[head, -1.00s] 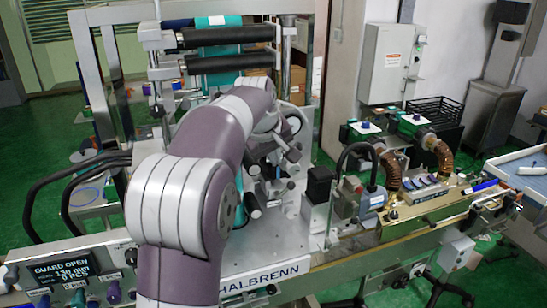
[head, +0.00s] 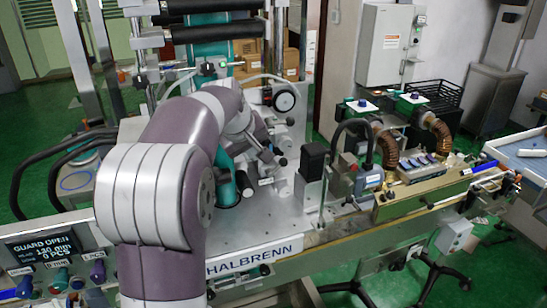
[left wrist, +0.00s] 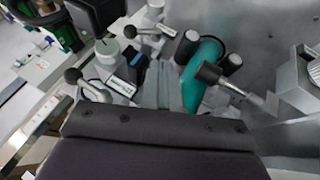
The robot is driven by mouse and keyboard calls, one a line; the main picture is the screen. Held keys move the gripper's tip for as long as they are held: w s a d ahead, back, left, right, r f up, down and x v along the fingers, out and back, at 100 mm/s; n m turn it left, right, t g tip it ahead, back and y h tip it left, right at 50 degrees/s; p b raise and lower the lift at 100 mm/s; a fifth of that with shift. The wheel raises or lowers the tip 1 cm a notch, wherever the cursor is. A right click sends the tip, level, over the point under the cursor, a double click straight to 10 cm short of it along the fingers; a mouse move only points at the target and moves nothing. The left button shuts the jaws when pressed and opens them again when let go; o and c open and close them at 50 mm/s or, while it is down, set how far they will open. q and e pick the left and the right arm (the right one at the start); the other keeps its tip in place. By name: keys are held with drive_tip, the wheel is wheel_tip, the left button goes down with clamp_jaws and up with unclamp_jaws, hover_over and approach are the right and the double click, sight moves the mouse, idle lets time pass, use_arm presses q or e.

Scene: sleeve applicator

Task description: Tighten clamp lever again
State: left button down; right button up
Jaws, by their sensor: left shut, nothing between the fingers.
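My left arm reaches over the machine's grey plate (head: 235,228). Its gripper (head: 262,152) is shut and empty, among small levers with dark knobs right of the teal roller (head: 228,190); the arm partly hides it. In the left wrist view, a lever with a black ball knob (left wrist: 73,75) stands at left. Another ball-knob lever (left wrist: 131,32) is farther back. A metal lever with a dark cylindrical end (left wrist: 208,72) crosses in front of the teal roller (left wrist: 203,68). I cannot tell which one is the clamp lever. My right gripper is not in view.
A round gauge (head: 284,97) stands behind my wrist. A display (head: 45,250) reads GUARD OPEN. A black motor block (head: 314,160) and brown hoses (head: 389,150) stand to the right. A grey bracket (left wrist: 295,85) is at the right of the wrist view.

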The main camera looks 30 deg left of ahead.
sight(276, 166)
use_arm(q)
drive_tip(key=w+f+p, duration=0.1)
drive_tip(key=w+f, duration=0.1)
drive_tip(key=w+f+p, duration=0.1)
drive_tip(key=w+p, duration=0.1)
drive_tip(key=w+f+p, duration=0.1)
drive_tip(key=w+f, duration=0.1)
drive_tip(key=shift+w+d+f, duration=0.2)
drive_tip(key=shift+d+f, duration=0.15)
drive_tip(key=shift+w+d+f+p, duration=0.3)
drive_tip(key=shift+w+d+p, duration=0.05)
drive_tip(key=shift+w, duration=0.2)
drive_tip(key=shift+s+a, duration=0.1)
